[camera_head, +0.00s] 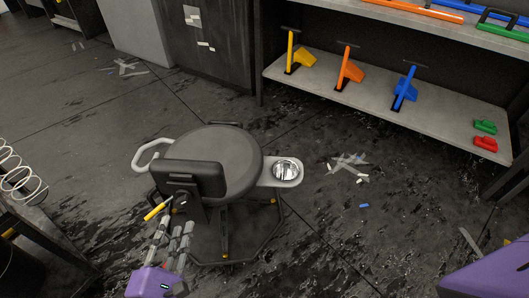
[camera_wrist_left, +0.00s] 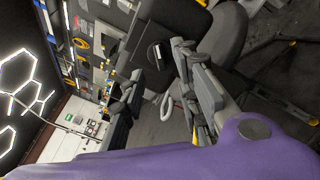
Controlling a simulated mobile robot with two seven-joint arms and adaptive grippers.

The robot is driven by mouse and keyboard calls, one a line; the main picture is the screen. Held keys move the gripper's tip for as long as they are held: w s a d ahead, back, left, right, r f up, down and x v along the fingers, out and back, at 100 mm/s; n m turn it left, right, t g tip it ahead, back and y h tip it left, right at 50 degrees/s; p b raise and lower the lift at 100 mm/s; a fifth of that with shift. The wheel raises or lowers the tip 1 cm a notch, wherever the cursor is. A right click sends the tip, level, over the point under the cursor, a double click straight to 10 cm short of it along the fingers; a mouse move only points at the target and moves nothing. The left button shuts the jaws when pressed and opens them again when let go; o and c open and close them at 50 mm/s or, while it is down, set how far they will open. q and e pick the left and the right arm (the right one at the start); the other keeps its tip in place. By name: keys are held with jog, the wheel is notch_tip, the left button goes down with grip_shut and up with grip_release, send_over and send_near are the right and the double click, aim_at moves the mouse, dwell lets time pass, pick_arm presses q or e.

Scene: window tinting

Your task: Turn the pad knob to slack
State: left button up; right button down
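A dark stool (camera_head: 222,150) with a small back pad (camera_head: 192,178) stands on the floor in the head view. The pad knob (camera_head: 180,199) is a small dark round piece on the near side of the pad, partly hidden by my fingers. It seems to show also in the left wrist view (camera_wrist_left: 156,54), between my fingers. My left gripper (camera_head: 173,222) is open just in front of the knob; its fingers also show in the wrist view (camera_wrist_left: 157,72). I cannot tell whether they touch the knob. Only a purple part of my right arm shows; its gripper is out of view.
A yellow lever (camera_head: 157,211) sticks out left of my fingers. The stool carries a light handle (camera_head: 150,152) and a side tray (camera_head: 290,172) with a shiny bowl. A shelf (camera_head: 400,108) with coloured tools stands behind. A bench (camera_head: 40,230) is at left.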

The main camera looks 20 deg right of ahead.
aim_at(181, 204)
pick_arm(q)
jog(key=x, duration=0.5)
jog(key=shift+w+d, duration=0.15)
jog(key=shift+w, duration=0.25)
grip_shut()
